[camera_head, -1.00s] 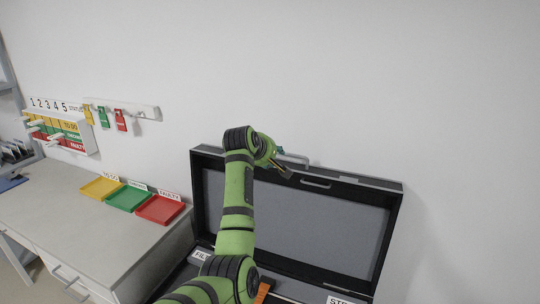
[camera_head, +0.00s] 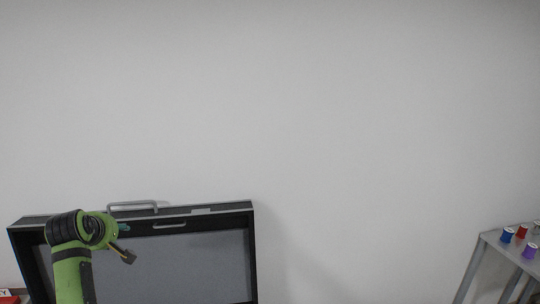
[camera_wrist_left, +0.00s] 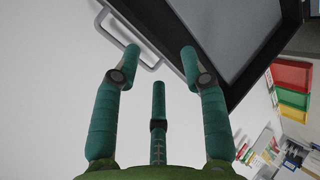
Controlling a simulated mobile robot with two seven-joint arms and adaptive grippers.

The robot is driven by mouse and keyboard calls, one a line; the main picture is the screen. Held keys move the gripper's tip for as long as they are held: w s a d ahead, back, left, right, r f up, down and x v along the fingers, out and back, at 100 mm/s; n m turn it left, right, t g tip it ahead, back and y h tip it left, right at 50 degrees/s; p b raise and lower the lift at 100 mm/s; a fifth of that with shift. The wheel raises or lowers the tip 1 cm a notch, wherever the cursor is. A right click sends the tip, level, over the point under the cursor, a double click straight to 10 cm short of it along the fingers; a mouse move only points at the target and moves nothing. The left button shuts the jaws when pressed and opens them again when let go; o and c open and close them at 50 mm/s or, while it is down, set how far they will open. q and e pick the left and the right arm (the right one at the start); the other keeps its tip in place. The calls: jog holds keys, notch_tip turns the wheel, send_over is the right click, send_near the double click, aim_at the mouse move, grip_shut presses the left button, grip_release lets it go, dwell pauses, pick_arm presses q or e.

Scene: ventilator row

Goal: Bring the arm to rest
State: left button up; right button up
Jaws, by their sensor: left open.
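My left arm (camera_head: 72,258) is raised in front of the open lid of a black case (camera_head: 185,268) at the lower left of the head view. My left gripper (camera_head: 128,256) is at the lid's upper left part, small and partly hidden by the wrist. In the left wrist view its teal fingers (camera_wrist_left: 159,70) are spread apart with nothing between them. The lid's grey handle (camera_wrist_left: 122,22) shows beyond the fingertips; I cannot tell that they touch it. My right gripper is in neither view.
A grey table (camera_head: 510,244) with several small coloured spools stands at the far right. Red, green and yellow trays (camera_wrist_left: 291,76) show at the right of the wrist view. The wall above the case is bare, and the space between case and table is clear.

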pick_arm(q)
jog(key=s+d+f+m+g, duration=0.2)
jog(key=s+d+f+m, duration=0.4)
jog(key=s+f, duration=0.35)
jog(key=s+d+f+m+g, duration=0.2)
jog(key=s+d+f+m, duration=0.45)
jog(key=s+f, duration=0.3)
jog(key=s+d+f+m+g+h, duration=0.1)
jog(key=s+d+f+m+h, duration=0.2)
jog(key=s+d, duration=0.5)
jog(key=s+d+f+m+g, duration=0.1)
jog(key=s+d+f+m, duration=0.3)
jog(key=s, duration=0.7)
jog(key=s+f+g+b, duration=0.25)
jog(key=f+b, duration=0.25)
jog(key=f, duration=2.2)
jog(key=s+a+f+m+b, duration=0.1)
jog(key=s+a+f+b, duration=0.2)
jog(key=s+f, duration=1.3)
jog(key=shift+a+f+b, duration=0.2)
jog(key=shift+f+b, duration=0.3)
jog(key=shift+f, duration=0.25)
jog(key=shift+s+g, duration=0.1)
jog(key=shift+g, duration=0.15)
